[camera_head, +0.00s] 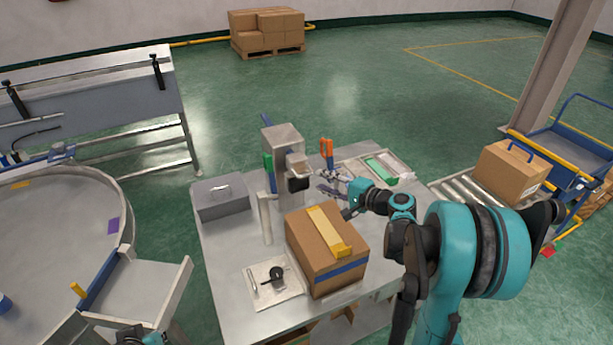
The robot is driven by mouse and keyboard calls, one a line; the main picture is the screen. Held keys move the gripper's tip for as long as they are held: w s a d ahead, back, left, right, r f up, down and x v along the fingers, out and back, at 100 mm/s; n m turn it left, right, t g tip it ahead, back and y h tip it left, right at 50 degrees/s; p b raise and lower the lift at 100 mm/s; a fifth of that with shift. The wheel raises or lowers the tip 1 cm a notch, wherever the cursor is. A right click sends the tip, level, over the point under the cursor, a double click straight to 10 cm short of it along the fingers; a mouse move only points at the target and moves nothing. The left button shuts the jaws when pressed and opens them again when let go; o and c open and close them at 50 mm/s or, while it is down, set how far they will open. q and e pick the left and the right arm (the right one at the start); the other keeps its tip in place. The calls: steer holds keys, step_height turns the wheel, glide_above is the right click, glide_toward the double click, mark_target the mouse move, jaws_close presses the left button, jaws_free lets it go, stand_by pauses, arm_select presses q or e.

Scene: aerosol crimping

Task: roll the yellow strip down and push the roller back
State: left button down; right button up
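A cardboard box (309,252) stands on the metal table with a blue band along its lower front side. A yellow strip (324,226) lies across the top of the box, from its back edge toward the front. A yellow block (342,250) sits at the strip's front end, by the box's front top edge. I cannot tell whether this is the roller. My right gripper (340,198) is just behind and right of the box, apart from the strip. Its fingers are small and dark, so their opening is unclear. Only a teal and dark bit of my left arm shows at the bottom left edge.
A crimping press (283,155) stands behind the box. A grey case (222,198) is at the table's left, and a square plate (272,284) with a black part lies left of the box. Orange-handled pliers (327,148) and a tray (404,172) are at the back.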

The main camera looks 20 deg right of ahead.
mark_target(306, 175)
steer(key=b+x, duration=0.1)
steer(key=x, duration=0.6)
steer(key=shift+w+a+b, duration=0.2)
steer(key=shift+w+b, duration=0.05)
steer(key=shift+b, duration=0.1)
jaws_close()
